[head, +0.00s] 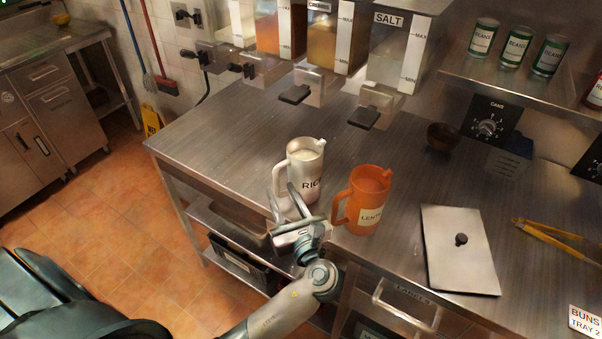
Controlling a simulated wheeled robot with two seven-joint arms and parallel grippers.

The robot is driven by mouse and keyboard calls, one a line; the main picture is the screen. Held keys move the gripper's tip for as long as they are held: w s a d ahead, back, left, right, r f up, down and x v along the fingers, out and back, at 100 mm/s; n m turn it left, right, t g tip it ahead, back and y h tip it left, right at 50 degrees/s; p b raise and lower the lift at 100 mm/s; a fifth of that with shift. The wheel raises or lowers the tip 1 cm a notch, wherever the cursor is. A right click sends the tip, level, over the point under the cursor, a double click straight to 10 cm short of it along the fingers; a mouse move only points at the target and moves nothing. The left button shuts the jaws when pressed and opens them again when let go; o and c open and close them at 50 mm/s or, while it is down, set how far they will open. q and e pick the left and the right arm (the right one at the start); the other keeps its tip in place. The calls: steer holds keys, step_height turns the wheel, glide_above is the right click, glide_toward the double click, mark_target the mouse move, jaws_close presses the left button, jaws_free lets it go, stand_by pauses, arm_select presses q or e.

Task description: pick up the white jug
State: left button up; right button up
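The white jug (304,163), labelled RICE and with pale contents, stands upright on the steel counter. Its handle (278,178) is on its left side. My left gripper (281,189) is at the near left of the jug, with its two fingers apart and pointing up toward the handle. The fingertips overlap the lower handle in the head view; I cannot tell whether they touch it. My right gripper is not in view.
An orange jug (369,188) labelled LENTILS stands close to the right of the white jug. A flat metal lid (455,262) and yellow tongs (550,236) lie farther right. Dispensers (392,58) hang above the back. The counter's left part (222,140) is clear.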

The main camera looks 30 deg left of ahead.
mark_target(277, 184)
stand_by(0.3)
arm_select(q)
steer(key=shift+w+a+r+p, duration=0.2)
steer(key=shift+w+a+p, duration=0.15)
steer(key=shift+a+p, duration=0.1)
steer(key=p+x, duration=0.1)
steer(key=x, duration=0.2)
steer(key=shift+w+a+f+p, duration=0.2)
steer(key=shift+w+a+p, duration=0.15)
steer(key=shift+a, duration=0.05)
jaws_close()
steer(key=shift+r, duration=0.1)
stand_by(1.0)
